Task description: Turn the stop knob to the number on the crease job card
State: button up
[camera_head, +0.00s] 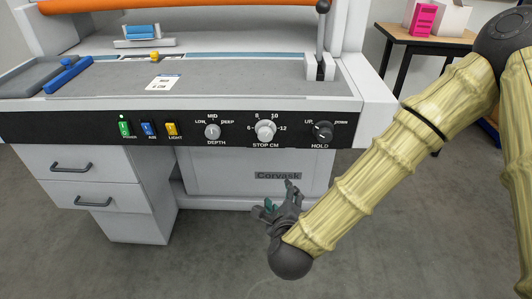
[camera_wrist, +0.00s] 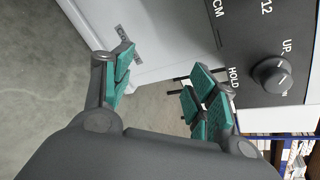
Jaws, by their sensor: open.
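The stop knob (camera_head: 265,130) is a light grey round knob above the label STOP CM on the black front panel, with 6, 8, 10 and 12 marked around it. Its pointer direction is too small to tell. A small white card (camera_head: 163,82) with dark print lies on the machine's grey top; its print is too small to read. My gripper (camera_head: 277,198) is open and empty, below the panel and the stop knob, apart from both. In the wrist view, its green-padded fingers (camera_wrist: 158,75) are spread; the stop knob is out of that view.
The dark hold knob (camera_head: 322,131) is right of the stop knob and shows in the wrist view (camera_wrist: 272,77). The depth knob (camera_head: 212,132) is to the left. Drawers (camera_head: 80,180) are below left. A table (camera_head: 425,38) stands behind right. The floor in front is clear.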

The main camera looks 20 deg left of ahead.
jog(key=a+r+m+t+b, duration=0.2)
jog(key=a+r+m+b, duration=0.1)
jog(key=a+r+m, duration=0.15)
jog(key=m+t+b, duration=0.2)
jog(key=m+b, duration=0.2)
jog(key=m, duration=0.3)
send_near(265, 137)
jog(key=shift+h, duration=0.4)
jog(key=w, duration=0.3)
jog(key=w+a, duration=0.1)
jog(key=w, duration=0.2)
jog(key=w+a+b, duration=0.1)
jog(key=w, duration=0.3)
jog(key=shift+w+a+f, duration=0.1)
jog(key=shift+a+f, duration=0.05)
jog(key=shift+a, duration=0.1)
jog(key=shift+c, duration=0.5)
jog(key=c, duration=1)
